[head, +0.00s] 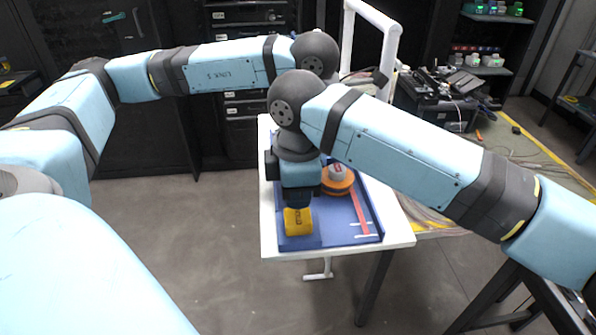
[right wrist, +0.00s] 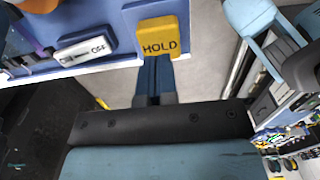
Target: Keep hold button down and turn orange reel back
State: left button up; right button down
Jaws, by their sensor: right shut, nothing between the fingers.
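The yellow hold button (head: 298,221) is at the front left of a blue board and shows its HOLD label in the right wrist view (right wrist: 160,40). My right gripper (head: 297,204) is shut with nothing between its fingers. Its fingertips (right wrist: 156,60) are at the button's edge and appear to touch it; how far the button is pressed I cannot tell. The orange reel (head: 336,188) lies on the board behind and right of the button, partly covered by my right arm. A grey-white piece with a red mark is on top of it. My left gripper is hidden behind my right arm.
The blue board (head: 338,232) lies on a white table (head: 402,237), with a red strip (head: 359,212) along its right side. Black equipment (head: 436,100) and loose cables stand behind right.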

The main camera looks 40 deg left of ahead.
aim_at(336, 168)
jog(key=shift+f, duration=0.15)
jog(key=shift+f, duration=2.3)
pick_arm(q)
jog(key=shift+f, duration=2.1)
jog(key=shift+f, duration=1.1)
jog(key=shift+r, duration=0.15)
jog(key=c, duration=0.7)
jog(key=shift+d+n+y, duration=0.1)
jog(key=shift+n+y, duration=0.2)
jog(key=shift+n, duration=1)
